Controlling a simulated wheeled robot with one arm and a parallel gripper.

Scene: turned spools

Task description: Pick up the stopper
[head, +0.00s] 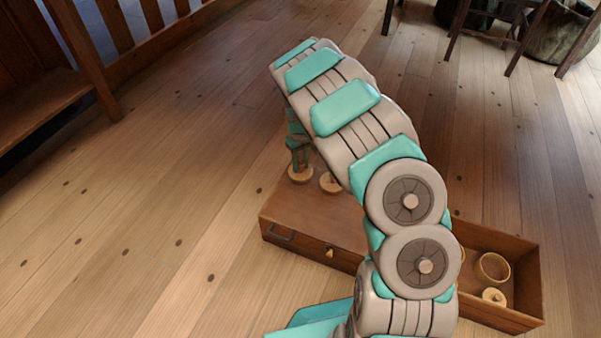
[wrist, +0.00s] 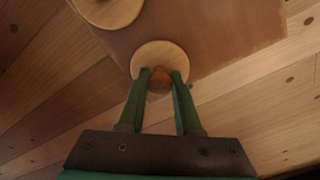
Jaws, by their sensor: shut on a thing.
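The stopper is a pale wooden disc with a small orange-brown knob on it. In the wrist view the stopper (wrist: 160,51) is between the fingertips of my gripper (wrist: 161,73), which are shut on its knob. In the head view the stopper (head: 300,175) shows just under my green gripper fingers (head: 300,158), at the back left of a brown wooden box top. I cannot tell whether it touches that surface or is just above it. My arm hides much of the box in the head view.
The wooden box (head: 300,232) stands on the plank floor. A second pale disc (head: 331,183) is close to the right of the stopper. An open compartment at the right holds a wooden ring (head: 494,267) and a small knobbed disc (head: 494,297). The floor at left is clear.

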